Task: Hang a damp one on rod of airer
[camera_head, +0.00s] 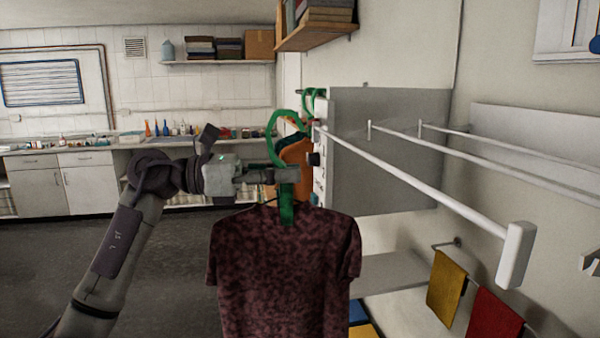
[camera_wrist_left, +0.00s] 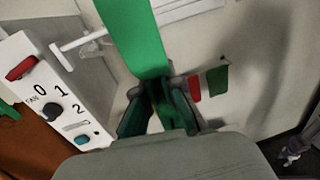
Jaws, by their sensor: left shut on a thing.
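My left gripper (camera_head: 288,176) is shut on the green hanger (camera_head: 272,146), holding it upright by its stem below the hook. A dark maroon mottled shirt (camera_head: 284,270) hangs from this hanger, below the gripper. In the left wrist view the gripper (camera_wrist_left: 160,108) is closed around the broad green hanger (camera_wrist_left: 135,38). The airer has white rods; the nearest rod (camera_head: 410,177) runs from the grey panel to a white end block (camera_head: 515,254). The shirt is left of this rod, and the hook appears apart from it. My right gripper is not in view.
An orange garment (camera_head: 298,156) hangs behind the held hanger, beside a grey box (camera_head: 385,150) with a control panel (camera_wrist_left: 62,95). Yellow (camera_head: 446,290) and red (camera_head: 494,322) cloths hang lower right. A wooden shelf (camera_head: 316,32) is above. Open floor (camera_head: 150,275) lies left.

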